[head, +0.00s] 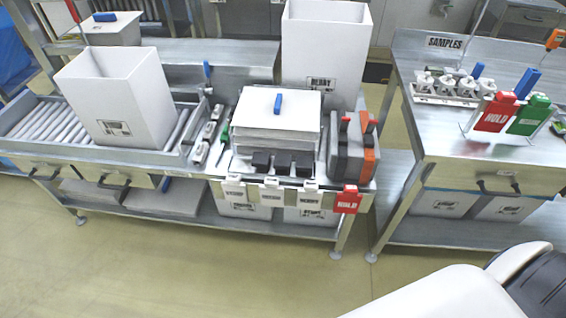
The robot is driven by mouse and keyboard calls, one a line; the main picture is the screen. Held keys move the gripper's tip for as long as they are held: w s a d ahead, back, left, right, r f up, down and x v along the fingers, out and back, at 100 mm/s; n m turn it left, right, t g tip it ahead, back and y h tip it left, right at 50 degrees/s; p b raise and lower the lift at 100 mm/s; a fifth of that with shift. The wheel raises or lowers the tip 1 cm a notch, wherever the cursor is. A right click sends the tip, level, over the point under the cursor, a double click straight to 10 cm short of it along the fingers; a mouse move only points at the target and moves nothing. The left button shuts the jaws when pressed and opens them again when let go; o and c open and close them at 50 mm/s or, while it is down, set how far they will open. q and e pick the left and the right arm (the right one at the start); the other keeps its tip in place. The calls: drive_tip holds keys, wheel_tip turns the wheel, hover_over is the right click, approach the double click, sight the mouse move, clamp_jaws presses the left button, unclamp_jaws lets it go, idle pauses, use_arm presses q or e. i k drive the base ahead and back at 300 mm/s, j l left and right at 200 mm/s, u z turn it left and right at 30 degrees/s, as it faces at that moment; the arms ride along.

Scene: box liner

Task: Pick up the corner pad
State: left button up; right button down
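Several small black blocks (282,162), which look like corner pads, sit in a row at the front edge of the middle bench (190,168). They are in front of a stack of white sheets (275,122) with a blue handle (278,103) on top. I cannot tell for sure which piece is the corner pad. Neither of my grippers is in view. A white and black part at the lower right is likely my own body, well apart from the bench.
An open white box (115,92) stands on the roller conveyor (50,118) at left. A taller white box (322,50) stands behind the stack. Grey and orange blocks (350,155) sit right of it. The samples table (440,150) is at right. The floor (200,270) in front is clear.

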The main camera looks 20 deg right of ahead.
sight(259, 159)
drive_tip(key=i+j, duration=0.45)
drive_tip(key=i+j+u, duration=0.1)
drive_tip(key=u, duration=0.4)
drive_tip(key=i+j+u, duration=0.1)
drive_tip(key=u, duration=0.4)
drive_tip(key=i+u, duration=0.15)
drive_tip(key=u, duration=0.35)
drive_tip(key=j+u, duration=0.1)
drive_tip(key=u, duration=1.4)
drive_tip(key=z, duration=4.15)
drive_tip(key=i+j, duration=0.2)
drive_tip(key=i, duration=0.25)
